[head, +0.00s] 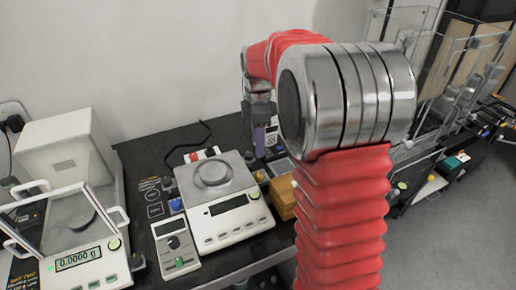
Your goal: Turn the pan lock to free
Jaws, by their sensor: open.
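A white balance (228,222) with a round steel pan (212,173) stands on the dark table. A blue knob (176,204) sits beside its left side, and a red and white part (202,154) shows at its back edge. I cannot tell for sure which fitting is the pan lock, or its setting. My gripper (262,137) is open, pointing down behind and right of the balance, apart from it. It is small in view, and my arm hides part of the area to its right.
A control box (175,246) with a dial stands left of the balance. A glass-shielded balance (85,240) reading 0.0000 g is at far left, near a white box (65,150). A yellow-brown block (283,197) lies right of the balance. Clear-walled cases (450,95) stand at right.

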